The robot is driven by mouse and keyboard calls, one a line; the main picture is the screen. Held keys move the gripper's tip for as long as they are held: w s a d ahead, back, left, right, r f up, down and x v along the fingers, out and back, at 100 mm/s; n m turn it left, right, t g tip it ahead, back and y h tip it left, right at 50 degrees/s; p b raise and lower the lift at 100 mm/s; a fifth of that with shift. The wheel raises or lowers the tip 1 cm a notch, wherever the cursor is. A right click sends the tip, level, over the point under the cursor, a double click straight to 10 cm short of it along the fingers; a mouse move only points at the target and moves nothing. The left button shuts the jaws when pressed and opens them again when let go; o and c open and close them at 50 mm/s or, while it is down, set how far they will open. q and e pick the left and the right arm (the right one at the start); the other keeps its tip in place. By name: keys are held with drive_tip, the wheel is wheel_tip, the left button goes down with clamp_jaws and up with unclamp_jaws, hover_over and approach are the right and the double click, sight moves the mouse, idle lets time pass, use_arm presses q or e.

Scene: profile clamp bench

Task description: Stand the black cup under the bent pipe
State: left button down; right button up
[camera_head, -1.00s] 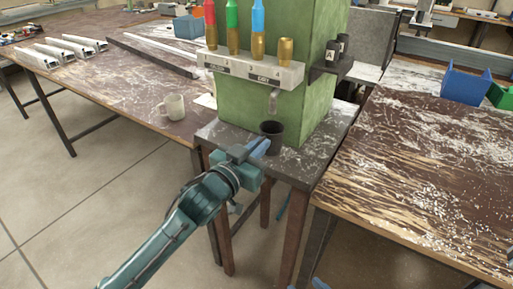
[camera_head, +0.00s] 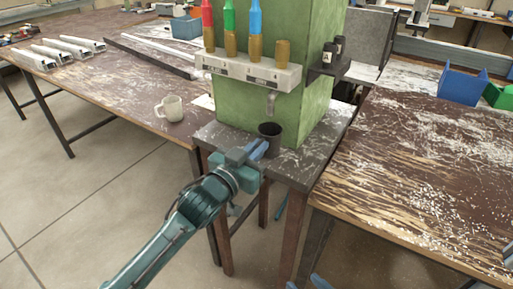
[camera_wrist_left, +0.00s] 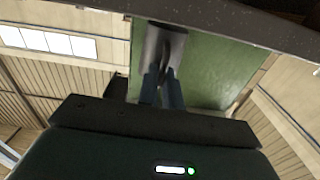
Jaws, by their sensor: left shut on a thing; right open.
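The black cup (camera_head: 270,141) is upright at the small dark table in front of the green column. My left gripper (camera_head: 262,150) is shut on its near side. In the left wrist view the cup (camera_wrist_left: 165,42) shows between the fingertips (camera_wrist_left: 161,86). Only the blue fingertips of my right gripper (camera_head: 305,284) show at the bottom edge, apart and empty.
A pale mug (camera_head: 169,109) stands on the left bench near its corner. The grey ledge (camera_head: 246,70) carries several coloured bottles and brass pieces. A side shelf (camera_head: 329,70) holds small black bottles. The right bench (camera_head: 420,170) is mostly clear, with a blue bin (camera_head: 464,87) at the back.

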use_arm(q)
drive_tip(key=shift+f, duration=0.35)
idle(0.3)
drive_tip(key=c, duration=1.5)
unclamp_jaws()
drive_tip(key=p+v, duration=0.4)
drive_tip(key=v, duration=0.6)
drive_tip(key=shift+p, duration=0.35)
